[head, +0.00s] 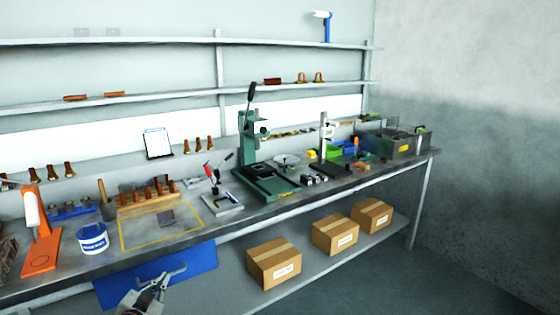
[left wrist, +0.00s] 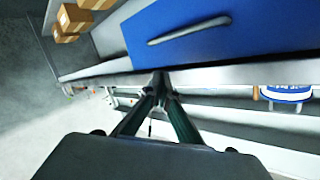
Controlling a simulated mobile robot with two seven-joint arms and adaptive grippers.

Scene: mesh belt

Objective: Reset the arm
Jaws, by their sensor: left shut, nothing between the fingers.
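My left gripper (head: 154,288) shows at the bottom of the head view, in front of the blue drawer front (head: 205,262) under the bench. In the left wrist view its two dark fingers (left wrist: 160,78) meet at the tips, with nothing between them. The drawer's grey bar handle (left wrist: 190,30) shows above the fingertips there, apart from them. The blue drawer front (left wrist: 240,32) fills the upper right of that view. My right gripper is in neither view.
The workbench (head: 300,205) holds a green press (head: 262,180), a white-blue tub (head: 93,238) and an orange stand (head: 40,250). Cardboard boxes (head: 274,264) stand on the lower shelf. Bare floor (head: 440,285) lies at the right.

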